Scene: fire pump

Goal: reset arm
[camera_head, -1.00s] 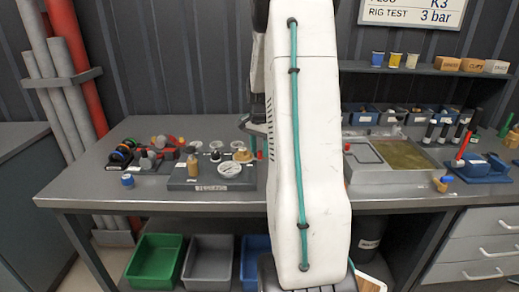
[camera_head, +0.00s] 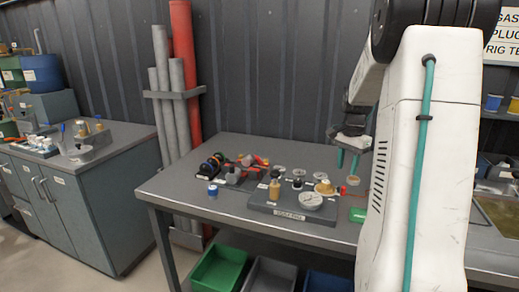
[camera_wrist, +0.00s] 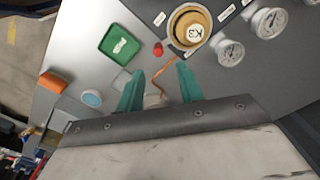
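My gripper (camera_head: 347,162) hangs from my arm above the bench, right of the dark board with the gauges. Its two teal fingers are apart in the wrist view (camera_wrist: 158,80), and nothing shows held between them. A thin copper-coloured bent piece (camera_wrist: 158,85) shows between the fingers, seemingly on the surface below. My white arm link fills the right of the head view and hides part of the bench.
The bench (camera_head: 185,185) carries a gauge board (camera_head: 290,214), a brass cap marked K3 (camera_wrist: 190,28), a green tray (camera_wrist: 120,44) and a blue-rimmed cap (camera_head: 213,190). Red and grey pipes (camera_head: 185,70) stand behind. Open floor lies between the bench and left cabinet (camera_head: 85,190).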

